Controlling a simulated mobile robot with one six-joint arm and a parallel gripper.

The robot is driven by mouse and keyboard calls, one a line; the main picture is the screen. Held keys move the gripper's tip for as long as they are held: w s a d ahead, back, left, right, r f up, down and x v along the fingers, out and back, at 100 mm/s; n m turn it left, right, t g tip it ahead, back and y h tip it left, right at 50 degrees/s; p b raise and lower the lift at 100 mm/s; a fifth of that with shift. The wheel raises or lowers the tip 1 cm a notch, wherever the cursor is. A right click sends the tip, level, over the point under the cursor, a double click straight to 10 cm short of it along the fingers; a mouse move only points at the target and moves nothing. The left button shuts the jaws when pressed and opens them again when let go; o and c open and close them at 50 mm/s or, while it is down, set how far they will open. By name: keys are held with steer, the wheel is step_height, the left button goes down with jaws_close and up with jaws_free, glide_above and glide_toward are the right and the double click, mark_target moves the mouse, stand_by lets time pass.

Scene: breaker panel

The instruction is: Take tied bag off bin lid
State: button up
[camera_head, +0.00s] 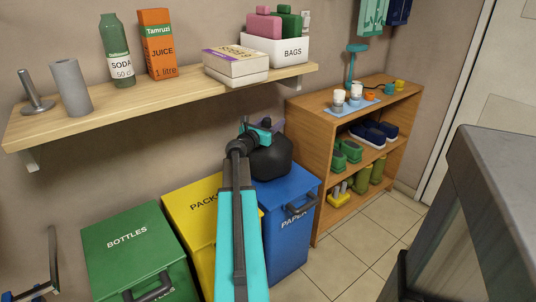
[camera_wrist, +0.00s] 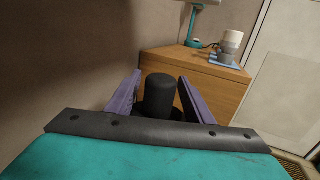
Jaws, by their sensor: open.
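A black tied bag (camera_head: 271,160) sits on the lid of the blue PAPER bin (camera_head: 287,238), at the right end of the row of bins. My gripper (camera_head: 272,128) is at the top of the bag in the head view, with my arm partly covering the bag's left side. In the wrist view my gripper (camera_wrist: 153,97) is open, with one purple finger on each side of the bag's black knot (camera_wrist: 160,90). Gaps show between the knot and both fingers. The bag's lower body is hidden in the wrist view.
A yellow bin (camera_head: 191,206) and a green BOTTLES bin (camera_head: 127,243) stand to the left. A wall shelf (camera_head: 150,95) with cartons and bottles hangs above. A wooden shelf unit (camera_head: 310,160) stands close to the right. Tiled floor (camera_head: 362,235) is clear in front of it.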

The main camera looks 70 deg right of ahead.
jaws_close()
steer(key=shift+r, duration=0.1)
stand_by(1.3)
